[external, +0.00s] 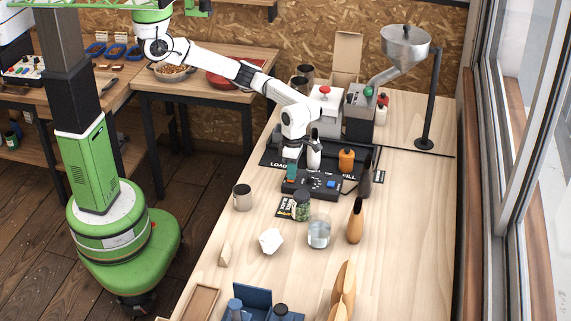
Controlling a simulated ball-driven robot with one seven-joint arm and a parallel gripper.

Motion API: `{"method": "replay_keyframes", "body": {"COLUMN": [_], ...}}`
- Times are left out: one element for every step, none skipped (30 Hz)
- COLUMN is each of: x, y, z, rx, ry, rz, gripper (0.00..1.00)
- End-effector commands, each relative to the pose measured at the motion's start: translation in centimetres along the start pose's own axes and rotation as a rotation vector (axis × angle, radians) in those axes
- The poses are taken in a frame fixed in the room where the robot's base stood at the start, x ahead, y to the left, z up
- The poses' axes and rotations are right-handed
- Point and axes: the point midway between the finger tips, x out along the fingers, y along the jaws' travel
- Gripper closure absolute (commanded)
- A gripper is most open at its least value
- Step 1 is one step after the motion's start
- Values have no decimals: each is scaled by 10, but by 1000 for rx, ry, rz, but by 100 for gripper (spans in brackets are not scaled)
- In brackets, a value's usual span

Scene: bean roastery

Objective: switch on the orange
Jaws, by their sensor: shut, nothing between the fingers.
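A dark control box (325,192) lies on the light wooden table, with a blue part and small pale markings on its top. My gripper (291,175) points down at the left part of this box, its fingertips at or just above the top. The fingers look closed, with nothing held. A small orange-red spot shows by the fingertips; I cannot tell whether it is a switch or whether I touch it. The box's left controls are partly hidden by my gripper. An orange bottle (346,160) with a dark cap stands behind the box on a black mat (270,158).
A white bottle (314,155) and a dark bottle (365,178) stand near my gripper.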

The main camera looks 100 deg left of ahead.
Motion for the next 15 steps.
{"method": "replay_keyframes", "body": {"x": [0, 0, 0, 0, 0, 1, 2, 3, 6, 8, 6, 6, 7, 7, 7], "y": [0, 0, 0, 0, 0, -1, -1, -2, -3, -4, -2, -2, -2, -2, -2], "z": [0, 0, 0, 0, 0, 0, 0, 0, 0, 0, 0, 0, 0, 0, 0], "rx": [0, 0, 0, 0, 0, 1, 2, 4, 5, 6, 1, 0, 0, 0, 0], "ry": [0, 0, 0, 0, 0, 0, 1, 1, 1, 1, 1, 1, 1, 2, 2], "rz": [0, 0, 0, 0, 0, 5, 13, 27, 51, 75, 69, 67, 67, 67, 67], "gripper": [100, 100, 100, 100, 100, 100, 100, 100, 100, 100, 100, 100, 100, 100, 100]}}
